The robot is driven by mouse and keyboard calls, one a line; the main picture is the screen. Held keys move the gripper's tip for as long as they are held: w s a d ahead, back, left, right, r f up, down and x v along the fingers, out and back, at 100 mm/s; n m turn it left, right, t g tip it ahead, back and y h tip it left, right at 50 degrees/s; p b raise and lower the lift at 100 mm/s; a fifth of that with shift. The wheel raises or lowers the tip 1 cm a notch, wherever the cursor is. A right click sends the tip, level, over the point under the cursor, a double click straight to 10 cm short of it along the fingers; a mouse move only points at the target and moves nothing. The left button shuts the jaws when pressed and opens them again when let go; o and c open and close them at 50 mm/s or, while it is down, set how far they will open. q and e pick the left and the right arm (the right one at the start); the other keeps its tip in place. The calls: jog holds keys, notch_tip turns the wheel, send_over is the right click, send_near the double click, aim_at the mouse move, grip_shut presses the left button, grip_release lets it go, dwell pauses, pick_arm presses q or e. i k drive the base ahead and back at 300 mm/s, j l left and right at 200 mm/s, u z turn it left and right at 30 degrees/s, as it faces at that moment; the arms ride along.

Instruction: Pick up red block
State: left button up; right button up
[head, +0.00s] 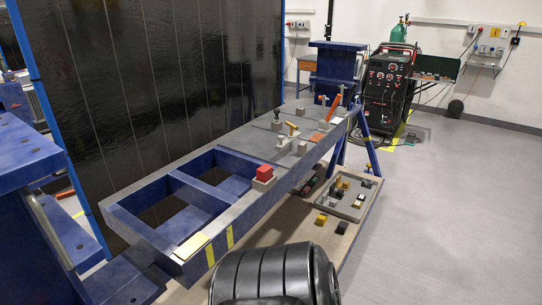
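The red block (264,171) sits on top of a pale grey block (262,184) at the right edge of the long blue jig frame (192,247). It stands just beyond the open compartments, where the grey top plate (262,141) starts. Its top and near side are in clear view. Neither of my grippers shows in the head view, so I cannot see where they are relative to the block.
Clamps with orange handles (334,107) and several small grey blocks stand on the far part of the jig. A grey tray (347,197) with small parts lies on a lower board to the right. A dark screen (170,80) stands behind. The floor at right is clear.

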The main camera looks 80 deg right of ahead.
aim_at(265, 172)
jog(key=z, duration=2.65)
jog(key=i+l+u, duration=0.15)
jog(key=l+u, duration=0.25)
jog(key=i+l+u, duration=0.1)
jog(key=u, duration=0.35)
jog(key=l+u, duration=0.4)
jog(key=i+l, duration=0.05)
